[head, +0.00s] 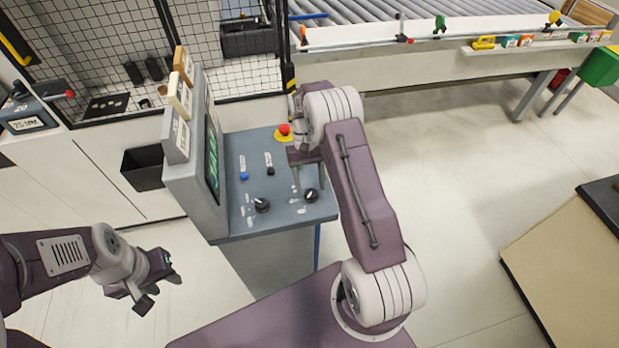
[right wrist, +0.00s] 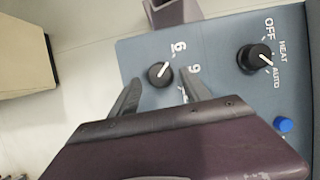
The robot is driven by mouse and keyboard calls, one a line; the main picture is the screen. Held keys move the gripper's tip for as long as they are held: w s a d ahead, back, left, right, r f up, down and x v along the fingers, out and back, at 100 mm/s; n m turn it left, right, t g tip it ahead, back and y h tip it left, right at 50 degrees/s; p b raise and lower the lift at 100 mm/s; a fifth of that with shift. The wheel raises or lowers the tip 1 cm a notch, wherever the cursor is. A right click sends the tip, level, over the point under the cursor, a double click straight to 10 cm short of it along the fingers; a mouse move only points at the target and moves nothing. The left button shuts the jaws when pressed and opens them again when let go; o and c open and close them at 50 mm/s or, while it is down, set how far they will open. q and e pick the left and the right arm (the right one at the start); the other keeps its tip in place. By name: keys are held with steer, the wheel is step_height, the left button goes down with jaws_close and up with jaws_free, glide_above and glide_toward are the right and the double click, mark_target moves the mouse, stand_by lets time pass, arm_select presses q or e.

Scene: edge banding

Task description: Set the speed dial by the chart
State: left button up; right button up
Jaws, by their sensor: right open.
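The speed dial is a small black knob (head: 311,195) at the right front of the grey-blue console panel. In the right wrist view the speed dial (right wrist: 158,75) has a white pointer aimed up and right, with a 6 and a 9 printed near it. My right gripper (head: 307,178) is over the panel, open; in the wrist view its fingertips (right wrist: 160,88) lie to either side of the dial, not visibly gripping it. My left gripper (head: 158,287) is open and empty, left of the console. I cannot identify the chart; the console screen (head: 212,150) is seen edge-on.
A second black knob (right wrist: 255,58) marked OFF, HEAT, AUTO is close by, with a blue button (right wrist: 284,125) beside it. A red emergency button (head: 284,130) stands at the panel's back. Small labelled plates (head: 180,97) line the screen housing. A roller conveyor (head: 380,22) runs behind.

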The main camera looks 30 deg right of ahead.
steer(key=b+v, duration=0.1)
steer(key=v, duration=0.7)
steer(key=shift+b, duration=0.3)
steer(key=shift+f, duration=0.1)
